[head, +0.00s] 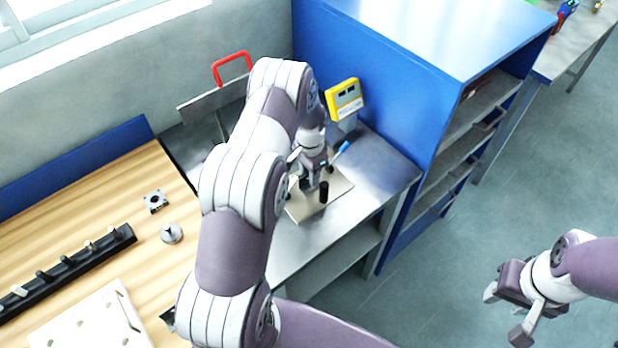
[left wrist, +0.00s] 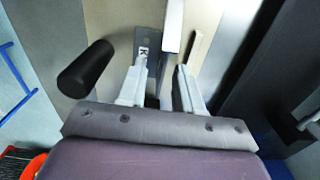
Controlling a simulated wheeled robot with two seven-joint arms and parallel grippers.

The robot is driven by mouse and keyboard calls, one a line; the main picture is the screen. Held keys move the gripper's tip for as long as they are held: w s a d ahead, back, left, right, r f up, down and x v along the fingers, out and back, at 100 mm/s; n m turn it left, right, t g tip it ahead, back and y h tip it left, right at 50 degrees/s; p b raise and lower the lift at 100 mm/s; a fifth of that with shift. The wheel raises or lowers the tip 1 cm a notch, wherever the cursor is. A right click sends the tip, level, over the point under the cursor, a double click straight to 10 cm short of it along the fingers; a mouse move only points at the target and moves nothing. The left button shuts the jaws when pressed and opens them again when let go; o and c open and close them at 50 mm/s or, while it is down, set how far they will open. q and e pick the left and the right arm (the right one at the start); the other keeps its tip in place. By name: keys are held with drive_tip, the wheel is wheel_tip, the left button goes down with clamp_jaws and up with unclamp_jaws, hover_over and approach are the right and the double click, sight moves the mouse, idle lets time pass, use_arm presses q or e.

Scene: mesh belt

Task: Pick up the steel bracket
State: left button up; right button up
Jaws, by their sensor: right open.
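In the head view my left gripper (head: 312,182) is low over a beige board (head: 338,195) on the steel bench; the bracket is not clear there. My right gripper (head: 515,312) is open and empty over the floor.
A black cylinder (head: 324,192) stands close to the left gripper, also in the left wrist view (left wrist: 85,68). A blue-handled item (head: 342,148) and yellow device (head: 344,98) are behind. A blue cabinet (head: 375,45) borders the bench (head: 330,235); a wooden table (head: 110,205) is left.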

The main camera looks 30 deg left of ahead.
use_arm(q)
drive_tip(key=shift+f, duration=0.1)
clamp_jaws()
